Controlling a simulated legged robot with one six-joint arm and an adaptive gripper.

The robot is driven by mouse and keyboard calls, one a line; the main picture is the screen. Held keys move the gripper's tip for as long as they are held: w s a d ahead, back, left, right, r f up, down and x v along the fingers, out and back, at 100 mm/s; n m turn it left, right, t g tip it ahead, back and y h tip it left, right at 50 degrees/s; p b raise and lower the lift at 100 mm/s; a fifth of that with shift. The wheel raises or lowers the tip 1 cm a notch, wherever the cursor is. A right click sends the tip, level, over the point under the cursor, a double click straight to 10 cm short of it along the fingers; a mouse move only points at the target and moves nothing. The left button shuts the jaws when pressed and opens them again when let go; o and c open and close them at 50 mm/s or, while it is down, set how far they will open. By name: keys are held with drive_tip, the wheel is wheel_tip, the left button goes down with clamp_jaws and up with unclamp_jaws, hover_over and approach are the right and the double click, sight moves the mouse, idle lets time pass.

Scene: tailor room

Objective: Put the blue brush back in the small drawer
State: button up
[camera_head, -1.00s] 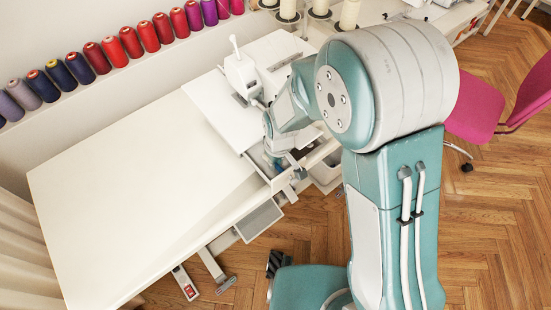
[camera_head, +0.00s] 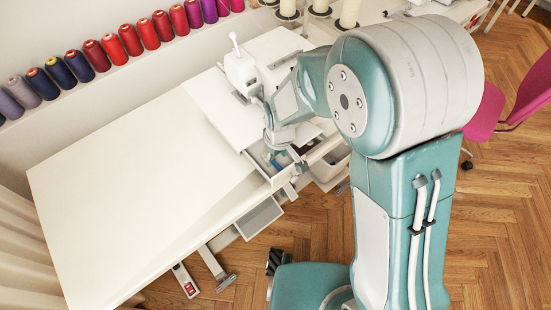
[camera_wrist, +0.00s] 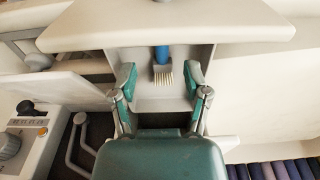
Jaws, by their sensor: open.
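The blue brush (camera_wrist: 162,62) lies in the small drawer (camera_wrist: 203,54) in the wrist view, with its pale bristles pointing toward my gripper. Part of its handle is hidden under the white edge above. My gripper (camera_wrist: 160,75) is open, its two teal fingers apart on either side of the bristles, with no visible contact. In the head view the small drawer (camera_head: 284,180) stands pulled out under the table, and a small blue patch of the brush (camera_head: 277,160) shows in it. My arm partly covers the gripper there.
The white table (camera_head: 130,190) is broad and bare at left. The white sewing machine (camera_head: 241,72) stands behind the arm. A row of thread spools (camera_head: 77,68) lines the wall. A pink chair (camera_head: 490,115) stands at right on the wood floor.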

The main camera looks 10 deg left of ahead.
wheel_tip(320, 180, up, 10)
drive_tip(key=s+d+r+m+t, duration=0.1)
drive_tip(key=s+d+r+m, duration=0.1)
drive_tip(key=d+r, duration=0.4)
drive_tip(key=s+d+r+m+t, duration=0.1)
drive_tip(key=s+d+r+m, duration=0.15)
drive_tip(key=d+r, duration=0.4)
drive_tip(key=s+d+r+m+t, duration=0.3)
drive_tip(key=s+d+m, duration=0.2)
drive_tip(key=s+d, duration=0.4)
drive_tip(key=shift+d+h, duration=0.4)
drive_tip(key=shift+d, duration=0.6)
drive_tip(key=shift+s+m, duration=0.1)
drive_tip(key=shift+m, duration=0.15)
